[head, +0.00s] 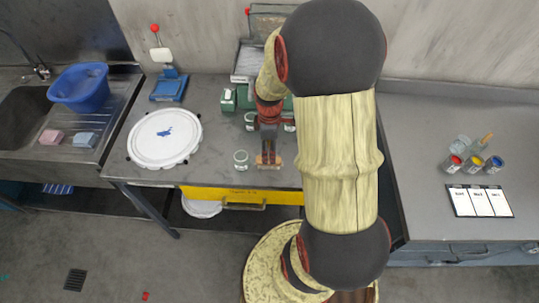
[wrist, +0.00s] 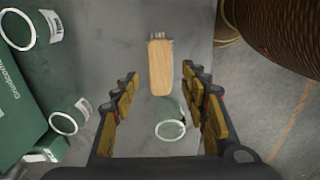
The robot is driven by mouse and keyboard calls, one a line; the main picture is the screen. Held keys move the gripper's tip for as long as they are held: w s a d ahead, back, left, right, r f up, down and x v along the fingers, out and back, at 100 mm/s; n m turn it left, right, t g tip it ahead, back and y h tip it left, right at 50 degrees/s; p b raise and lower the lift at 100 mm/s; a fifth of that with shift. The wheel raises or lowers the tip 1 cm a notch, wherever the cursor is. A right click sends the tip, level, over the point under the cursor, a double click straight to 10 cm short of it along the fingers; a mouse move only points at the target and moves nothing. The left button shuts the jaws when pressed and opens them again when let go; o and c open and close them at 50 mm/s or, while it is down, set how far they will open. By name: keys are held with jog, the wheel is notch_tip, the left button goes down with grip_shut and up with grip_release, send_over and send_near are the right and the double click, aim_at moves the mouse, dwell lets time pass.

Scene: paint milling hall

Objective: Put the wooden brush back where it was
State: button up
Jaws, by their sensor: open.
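Jars stand close by, one (wrist: 171,130) near the brush and another (wrist: 70,116) beside green boxes (wrist: 22,105). A white round lid (head: 165,138) and a blue scale (head: 169,87) are at left. Paint pots (head: 473,163) and a card (head: 480,202) are on the right bench.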

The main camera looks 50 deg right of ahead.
aim_at(269, 159)
jog(key=a+r+m+t, duration=0.1)
jog(key=a+r+m, duration=0.1)
jog(key=a+r, duration=0.6)
jog(key=a+r+m+t, duration=0.2)
jog(key=a+r, duration=0.2)
jog(key=r, duration=0.8)
jog(key=s+a+r+m+t, duration=0.2)
jog(key=s+a+r+m, duration=0.2)
jog(key=s+a+r, duration=0.3)
jog(key=a+p, duration=0.1)
jog(key=a, duration=0.3)
jog(key=shift+s+t, duration=0.2)
jog(key=shift+t, duration=0.1)
